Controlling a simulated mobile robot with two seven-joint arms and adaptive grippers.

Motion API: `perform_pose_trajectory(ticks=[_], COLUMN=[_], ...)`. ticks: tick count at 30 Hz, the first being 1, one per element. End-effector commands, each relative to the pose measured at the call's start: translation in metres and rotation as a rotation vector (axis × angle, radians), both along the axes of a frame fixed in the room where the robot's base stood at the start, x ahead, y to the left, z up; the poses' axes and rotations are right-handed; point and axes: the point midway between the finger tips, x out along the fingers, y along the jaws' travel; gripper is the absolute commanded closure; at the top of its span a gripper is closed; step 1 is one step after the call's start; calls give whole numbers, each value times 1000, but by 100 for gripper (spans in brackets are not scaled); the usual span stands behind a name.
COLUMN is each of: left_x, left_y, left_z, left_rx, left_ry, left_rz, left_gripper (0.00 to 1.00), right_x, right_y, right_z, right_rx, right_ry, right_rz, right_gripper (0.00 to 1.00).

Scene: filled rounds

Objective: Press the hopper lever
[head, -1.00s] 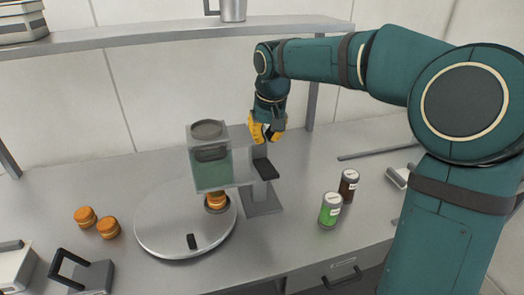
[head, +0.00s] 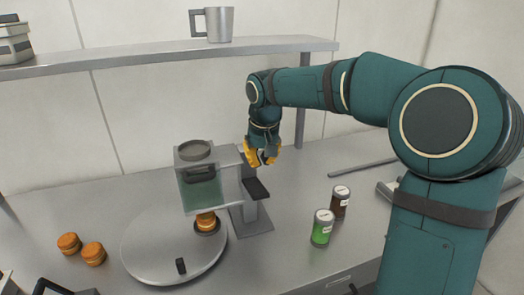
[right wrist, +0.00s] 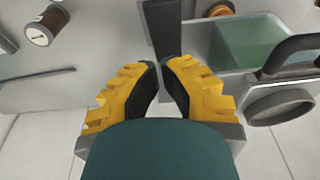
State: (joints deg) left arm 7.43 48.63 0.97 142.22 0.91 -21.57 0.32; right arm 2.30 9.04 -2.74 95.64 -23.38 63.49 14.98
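My left gripper is not in view.
A round turntable (head: 150,245) bears an orange filled round (head: 206,221) under the hopper. Two more rounds (head: 93,253) lie left of it. A green jar (head: 322,228) and a brown jar (head: 340,203) stand right. A shelf (head: 130,58) with a mug (head: 218,24) runs behind.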

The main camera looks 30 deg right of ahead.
Motion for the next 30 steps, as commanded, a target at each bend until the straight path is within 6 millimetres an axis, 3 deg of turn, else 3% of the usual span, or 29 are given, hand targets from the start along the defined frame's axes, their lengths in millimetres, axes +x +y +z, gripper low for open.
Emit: perform_pose_trajectory(ticks=[6, 12, 30], left_x=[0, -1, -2], left_y=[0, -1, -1], left_z=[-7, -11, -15], left_rx=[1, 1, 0], left_ry=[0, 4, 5], left_rz=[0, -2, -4], left_gripper=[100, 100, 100], right_x=[8, 2, -1], right_y=[-2, 0, 0], right_z=[-44, -68, -80], right_rx=[1, 0, -1], right_ry=[4, 1, -7], right_rz=[0, 0, 0], right_gripper=[100, 100, 100])
